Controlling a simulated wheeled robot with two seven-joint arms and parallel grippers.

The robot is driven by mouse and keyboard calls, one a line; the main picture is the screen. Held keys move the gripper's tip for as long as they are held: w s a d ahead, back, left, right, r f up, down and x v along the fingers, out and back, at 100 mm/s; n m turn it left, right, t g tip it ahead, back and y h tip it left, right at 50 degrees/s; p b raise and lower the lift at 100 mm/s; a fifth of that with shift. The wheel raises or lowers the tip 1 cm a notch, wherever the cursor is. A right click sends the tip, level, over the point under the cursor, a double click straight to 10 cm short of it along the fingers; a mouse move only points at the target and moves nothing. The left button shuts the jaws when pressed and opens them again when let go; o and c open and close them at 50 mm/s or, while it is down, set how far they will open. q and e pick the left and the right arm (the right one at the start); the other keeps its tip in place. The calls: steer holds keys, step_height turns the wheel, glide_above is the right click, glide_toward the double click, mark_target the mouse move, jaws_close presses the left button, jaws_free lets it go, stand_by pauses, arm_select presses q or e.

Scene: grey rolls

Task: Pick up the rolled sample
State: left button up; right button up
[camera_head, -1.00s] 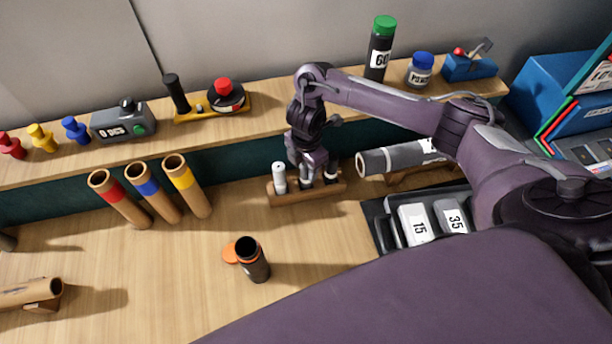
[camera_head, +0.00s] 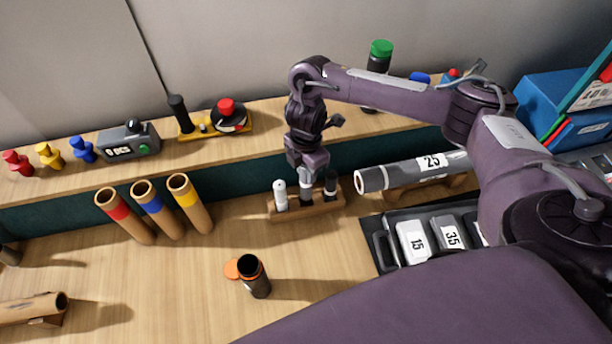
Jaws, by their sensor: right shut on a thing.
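A small wooden rack (camera_head: 308,211) stands on the bench near the middle. It holds a white roll (camera_head: 281,197) at its left and a dark roll (camera_head: 330,187) with a white band at its right. A grey roll (camera_head: 306,191) with a pale top is between them. My right gripper (camera_head: 306,171) is above the rack, pointing down, and shut on the top of this grey roll. I cannot tell whether the roll's lower end has cleared the rack. My left gripper is not in view.
A large grey tube marked 25 (camera_head: 400,175) lies just right of the rack. A black tray (camera_head: 383,250) holds blocks marked 15 and 35. An open dark canister (camera_head: 256,280) stands in front. Three cardboard tubes (camera_head: 160,215) lean at left. A shelf (camera_head: 270,119) runs behind.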

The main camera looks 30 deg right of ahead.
arm_select(q)
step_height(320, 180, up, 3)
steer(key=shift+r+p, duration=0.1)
steer(key=shift+p, duration=1.1)
arm_select(e)
step_height(320, 180, up, 13)
steer(key=shift+r, duration=0.2)
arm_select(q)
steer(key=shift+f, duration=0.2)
arm_select(e)
steer(key=shift+f, duration=0.15)
